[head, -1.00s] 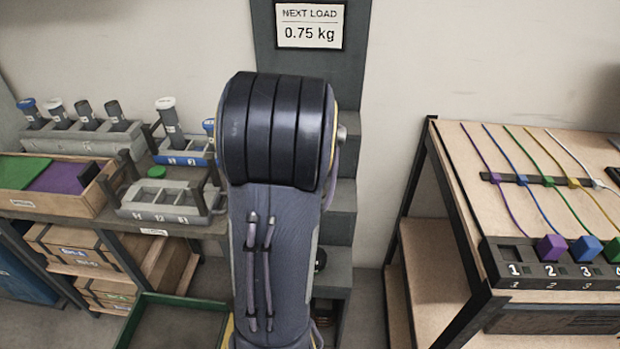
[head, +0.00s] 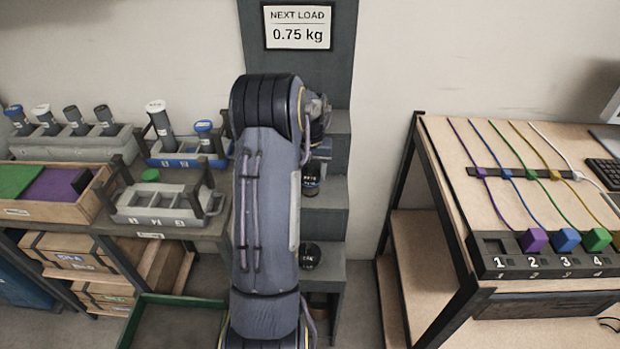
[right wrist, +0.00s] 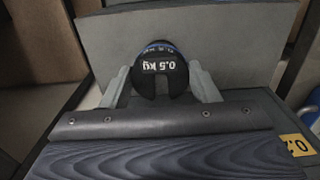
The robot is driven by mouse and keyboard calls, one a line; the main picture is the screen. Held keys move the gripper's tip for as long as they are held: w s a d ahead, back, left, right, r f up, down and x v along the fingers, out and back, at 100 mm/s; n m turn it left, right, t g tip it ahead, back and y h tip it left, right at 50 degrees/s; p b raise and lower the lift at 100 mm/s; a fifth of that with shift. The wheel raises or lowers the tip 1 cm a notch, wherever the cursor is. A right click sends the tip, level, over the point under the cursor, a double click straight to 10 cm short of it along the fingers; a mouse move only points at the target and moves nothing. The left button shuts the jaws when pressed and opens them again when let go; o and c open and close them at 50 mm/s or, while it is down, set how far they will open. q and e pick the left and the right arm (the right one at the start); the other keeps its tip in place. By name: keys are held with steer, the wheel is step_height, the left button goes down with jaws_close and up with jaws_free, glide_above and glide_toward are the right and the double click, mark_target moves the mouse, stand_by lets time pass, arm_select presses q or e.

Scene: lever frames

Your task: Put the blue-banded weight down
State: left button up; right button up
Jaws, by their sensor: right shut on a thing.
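The blue-banded weight (right wrist: 160,70) is a dark slotted disc marked 0.5 kg, with a blue rim, in the right wrist view. My right gripper (right wrist: 163,88) is shut on it, one grey finger on each side. In the head view my right gripper (head: 321,148) is beside the grey stepped stand (head: 325,212), partly hidden by my forearm. A dark weight (head: 311,180) shows just below it; I cannot tell whether it is the held one or whether it touches the step. My left gripper is not in view.
Another dark weight (head: 310,256) sits on a lower step. A sign (head: 298,27) reads NEXT LOAD 0.75 kg. Racks of capped cylinders (head: 75,140) stand on the left bench, above a green-rimmed tray (head: 172,299). A table with coloured cables (head: 520,170) stands right.

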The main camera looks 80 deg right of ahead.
mark_target(310, 189)
steer(key=shift+d+f, duration=0.55)
steer(key=shift+f, duration=1.5)
steer(key=shift+f, duration=0.1)
steer(key=o, duration=1.4)
steer(key=shift+c, duration=0.2)
step_height(310, 189, up, 12)
steer(key=shift+w+a, duration=0.1)
